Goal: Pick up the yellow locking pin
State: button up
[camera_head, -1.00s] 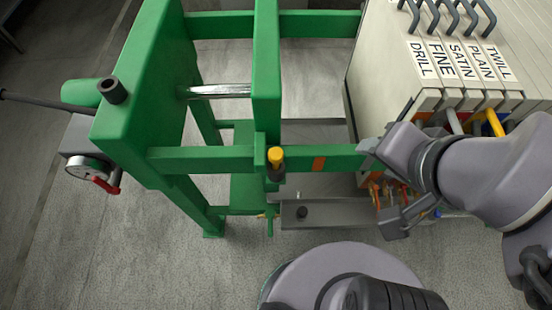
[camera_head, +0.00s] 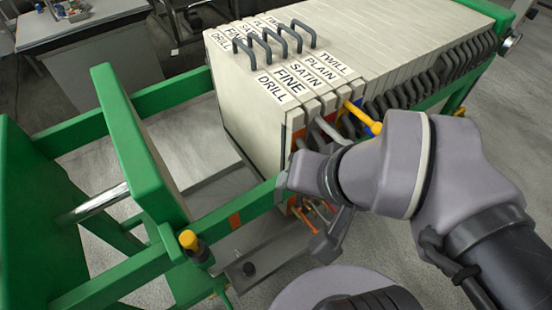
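The yellow locking pin (camera_head: 188,240) seems to be the small yellow-topped pin standing in a dark collar on the green frame rail, at the lower left of the head view. Its lower part is hidden in the collar. My gripper (camera_head: 302,217) is to the right of the pin, clearly apart from it, beside the front end of the plate stack. Its two fingers look spread apart, with nothing seen held between them.
The green frame (camera_head: 140,150) spans the left side. Pale plates (camera_head: 250,115) labelled DRILL, FINE, SATIN, PLAIN and TWILL stand behind my gripper. A yellow handle (camera_head: 362,118) sticks out near my wrist. A grey tray (camera_head: 262,262) lies below the rail. A desk (camera_head: 85,50) is at the back.

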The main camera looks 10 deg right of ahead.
aim_at(187, 239)
jog(key=k+j+u, duration=0.2)
jog(key=k+u, duration=0.2)
jog(key=k+j+u, duration=0.4)
jog(key=i+l, duration=0.15)
jog(key=i, duration=0.35)
